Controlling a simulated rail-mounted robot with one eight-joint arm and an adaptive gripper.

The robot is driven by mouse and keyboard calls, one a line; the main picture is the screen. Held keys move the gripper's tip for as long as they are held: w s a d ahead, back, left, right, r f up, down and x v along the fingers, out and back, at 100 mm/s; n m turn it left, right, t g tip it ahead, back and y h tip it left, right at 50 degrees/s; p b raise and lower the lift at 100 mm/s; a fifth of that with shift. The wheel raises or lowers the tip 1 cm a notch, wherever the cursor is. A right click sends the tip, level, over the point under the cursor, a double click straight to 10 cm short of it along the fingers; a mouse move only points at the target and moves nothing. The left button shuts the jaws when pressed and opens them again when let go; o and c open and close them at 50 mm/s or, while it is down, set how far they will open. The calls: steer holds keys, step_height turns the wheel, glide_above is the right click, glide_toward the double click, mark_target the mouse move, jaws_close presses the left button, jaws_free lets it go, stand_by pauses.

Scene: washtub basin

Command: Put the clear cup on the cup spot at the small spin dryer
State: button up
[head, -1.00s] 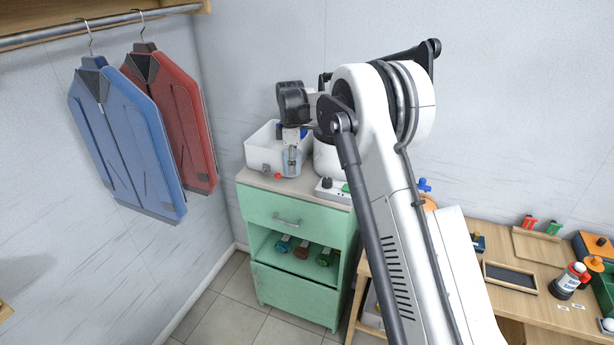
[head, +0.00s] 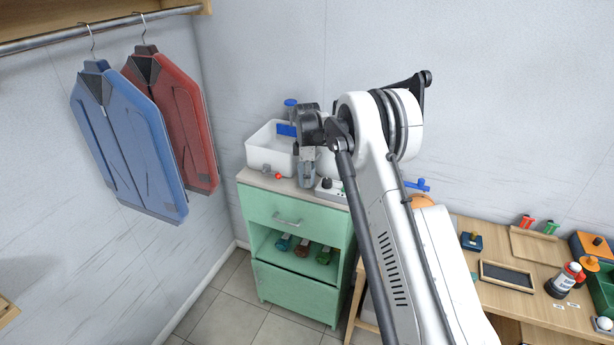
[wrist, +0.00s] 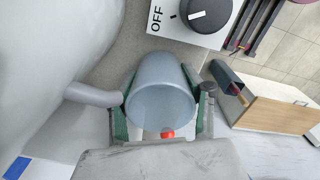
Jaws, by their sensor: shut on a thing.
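The clear cup (wrist: 160,72) is a bluish translucent tumbler held between the green-edged fingers of my gripper (wrist: 162,118), with its open rim towards the wrist camera. In the head view my gripper (head: 306,170) is low over the front of the cabinet top, beside the small spin dryer (head: 326,162). The dryer is a white drum mostly hidden by my arm. In the wrist view its grey spout (wrist: 93,95) ends close to the cup's left side; I cannot tell if they touch. The cup spot is not distinguishable, and the cup's base is hidden.
A white basin (head: 262,158) with a red tap knob (head: 278,176) stands left of my gripper. A control box with an OFF dial (wrist: 210,14) lies near the cup. The green cabinet (head: 290,210) supports these. A wooden bench (head: 520,290) with small items is at right.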

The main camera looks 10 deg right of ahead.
steer(key=shift+f, duration=0.15)
steer(key=o, duration=1.3)
